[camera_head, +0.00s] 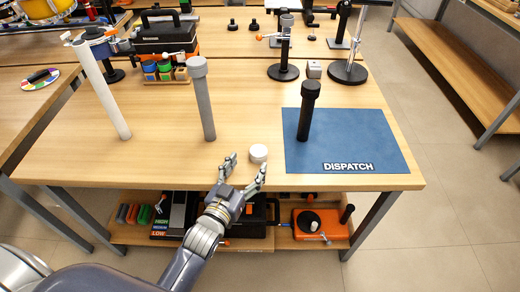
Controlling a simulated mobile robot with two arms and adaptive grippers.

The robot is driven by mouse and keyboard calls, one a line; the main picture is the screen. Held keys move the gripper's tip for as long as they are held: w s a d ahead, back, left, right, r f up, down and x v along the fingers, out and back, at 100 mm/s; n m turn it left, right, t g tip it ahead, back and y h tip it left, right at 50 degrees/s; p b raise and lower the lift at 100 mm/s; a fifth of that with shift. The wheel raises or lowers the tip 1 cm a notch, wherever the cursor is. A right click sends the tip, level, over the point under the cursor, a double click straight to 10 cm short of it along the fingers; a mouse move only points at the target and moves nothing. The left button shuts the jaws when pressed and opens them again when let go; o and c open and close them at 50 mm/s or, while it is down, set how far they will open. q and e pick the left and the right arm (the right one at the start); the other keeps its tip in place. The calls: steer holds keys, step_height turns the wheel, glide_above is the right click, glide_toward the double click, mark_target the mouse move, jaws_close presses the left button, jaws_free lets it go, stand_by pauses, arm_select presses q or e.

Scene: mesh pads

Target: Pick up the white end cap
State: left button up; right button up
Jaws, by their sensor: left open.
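The white end cap (258,153) is a small round white piece on the wooden table, near its front edge and just left of the blue mat. My left gripper (246,170) is open and reaches in from the front edge. Its fingertips lie to the left and front right of the cap, with the cap just beyond them. I cannot tell whether a finger touches it. Nothing shows between the fingers but table. My right gripper is not in view.
A grey capped tube (204,100) stands left of the cap, a white tube (101,92) farther left. A black capped tube (307,112) stands on the blue DISPATCH mat (360,140). Clamp stands (283,72) and a toolbox (166,36) are at the back. The front middle is clear.

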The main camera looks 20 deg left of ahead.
mark_target(255, 157)
arm_select(q)
steer(key=w, duration=0.2)
steer(key=shift+w+d, duration=0.15)
steer(key=shift+w, duration=0.25)
steer(key=shift+w+f, duration=0.1)
steer(key=shift+w, duration=0.1)
steer(key=w, duration=0.4)
steer(key=shift+d+f, duration=0.25)
steer(key=shift+d, duration=0.1)
steer(key=shift+w, duration=0.45)
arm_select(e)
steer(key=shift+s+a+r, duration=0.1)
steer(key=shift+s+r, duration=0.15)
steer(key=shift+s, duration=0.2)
arm_select(q)
steer(key=c, duration=1.1)
